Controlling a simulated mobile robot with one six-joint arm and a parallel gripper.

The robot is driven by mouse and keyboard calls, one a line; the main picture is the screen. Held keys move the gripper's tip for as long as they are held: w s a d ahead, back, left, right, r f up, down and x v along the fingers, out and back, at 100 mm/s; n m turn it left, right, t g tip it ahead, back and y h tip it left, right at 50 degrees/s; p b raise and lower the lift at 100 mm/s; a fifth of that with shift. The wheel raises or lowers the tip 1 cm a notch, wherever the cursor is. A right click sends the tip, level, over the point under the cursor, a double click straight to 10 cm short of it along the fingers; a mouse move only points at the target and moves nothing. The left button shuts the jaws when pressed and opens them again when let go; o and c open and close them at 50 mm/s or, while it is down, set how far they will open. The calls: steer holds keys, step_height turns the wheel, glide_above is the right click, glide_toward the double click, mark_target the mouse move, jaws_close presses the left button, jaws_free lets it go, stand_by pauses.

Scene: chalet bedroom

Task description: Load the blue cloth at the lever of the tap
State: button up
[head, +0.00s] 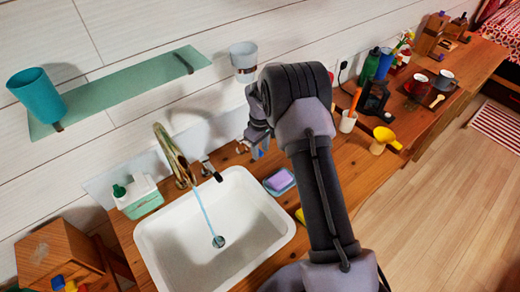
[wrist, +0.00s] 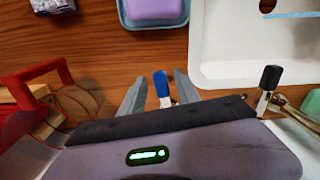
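The brass tap (head: 174,157) stands behind the white sink, with a thin pale-blue stream running from it to the drain. A black-capped lever (head: 210,168) stands just right of it; a similar black-capped lever (wrist: 268,77) shows in the wrist view. My gripper (wrist: 158,88) is open, its two grey fingers spread low over the wooden counter. A small blue-tipped upright thing (wrist: 162,88) shows between them, with gaps on both sides. I cannot tell what it is. In the head view, my arm partly hides this spot. I see no clear blue cloth.
The sink (head: 165,240) fills the front left. A dish with purple soap (head: 280,180) lies right of it. A green-and-white dispenser (head: 138,195) stands left of the tap. A white wall cup (head: 243,58), a cup with an orange item (head: 348,121) and a yellow object (head: 383,138) are nearby.

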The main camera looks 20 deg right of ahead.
step_height(320, 180, up, 17)
steer(key=p, duration=0.3)
steer(key=shift+r+p, duration=0.2)
steer(key=shift+p, duration=0.1)
